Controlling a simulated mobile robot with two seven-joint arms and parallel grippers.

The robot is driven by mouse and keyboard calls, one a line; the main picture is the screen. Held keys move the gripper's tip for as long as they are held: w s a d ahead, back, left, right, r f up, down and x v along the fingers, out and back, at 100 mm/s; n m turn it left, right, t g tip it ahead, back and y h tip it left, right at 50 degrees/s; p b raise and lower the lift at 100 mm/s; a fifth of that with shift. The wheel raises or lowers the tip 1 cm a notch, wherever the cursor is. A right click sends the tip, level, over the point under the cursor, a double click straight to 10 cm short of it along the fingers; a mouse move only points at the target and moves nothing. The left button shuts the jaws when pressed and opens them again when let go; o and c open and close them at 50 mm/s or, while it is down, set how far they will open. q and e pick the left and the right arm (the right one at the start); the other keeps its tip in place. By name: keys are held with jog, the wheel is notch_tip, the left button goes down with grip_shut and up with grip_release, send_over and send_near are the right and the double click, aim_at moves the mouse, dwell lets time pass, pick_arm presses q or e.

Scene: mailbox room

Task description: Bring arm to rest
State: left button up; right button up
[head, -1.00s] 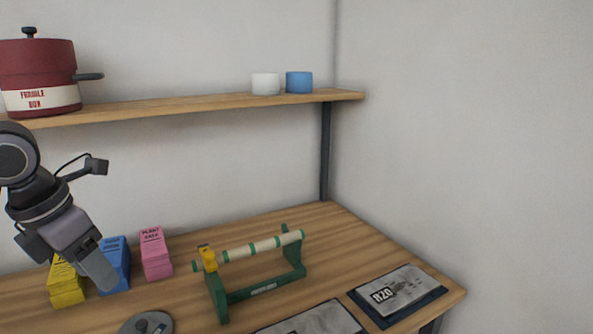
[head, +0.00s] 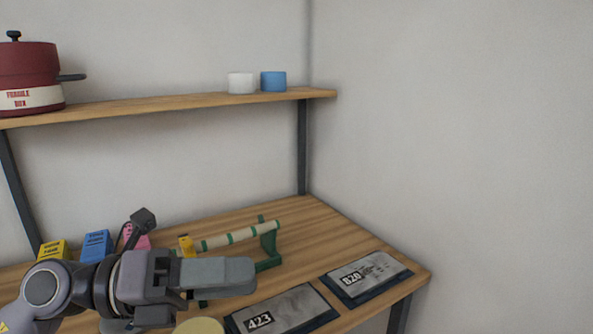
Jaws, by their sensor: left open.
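My left gripper (head: 215,275) reaches in from the lower left of the head view, above the front of the wooden table. Its fingers point right and show nearly side-on, and nothing shows between them. It hides part of the green stand and of the pink block behind it. My right gripper is not in view.
The green stand (head: 268,250) holds a striped rod (head: 240,234). Yellow (head: 54,250), blue (head: 96,246) and pink (head: 138,238) blocks stand behind my arm. Plates 423 (head: 285,308) and 820 (head: 366,275) lie at front right. The shelf (head: 170,105) bears a red pot (head: 28,75), white cup (head: 241,83) and blue cup (head: 273,81).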

pick_arm(q)
jog(key=w+a+r+n+t+y, duration=0.1)
jog(key=w+a+n+t, duration=0.15)
jog(key=n+t, duration=0.6)
jog(key=w+a+r+n+t+y, duration=0.15)
jog(key=a+n+t, duration=0.25)
jog(key=n+t, duration=0.5)
jog(key=a+f+n+g+y, duration=0.2)
jog(key=a+f+n+y, duration=0.6)
jog(key=f+n+y, duration=0.65)
jog(key=s+a+f+n+g+y, duration=0.25)
jog(key=s+f+n+g, duration=0.4)
jog(key=f, duration=0.55)
jog(key=s+d+f+g+h, duration=0.1)
jog(key=s+f+g, duration=0.3)
jog(key=s, duration=0.4)
jog(key=s+d+f+g+h, duration=0.1)
jog(key=s+f+g, duration=0.35)
jog(key=s, duration=0.25)
jog(key=w+d+f+t+h+b, duration=0.1)
jog(key=w+f+t, duration=0.2)
jog(key=f, duration=0.3)
jog(key=w+d+f+t+h+b, duration=0.1)
jog(key=w+f+t+b, duration=0.1)
jog(key=f, duration=0.4)
jog(key=shift+w+d+f+t, duration=0.15)
jog(key=shift+w+d+t, duration=0.1)
jog(key=shift+w+t, duration=0.75)
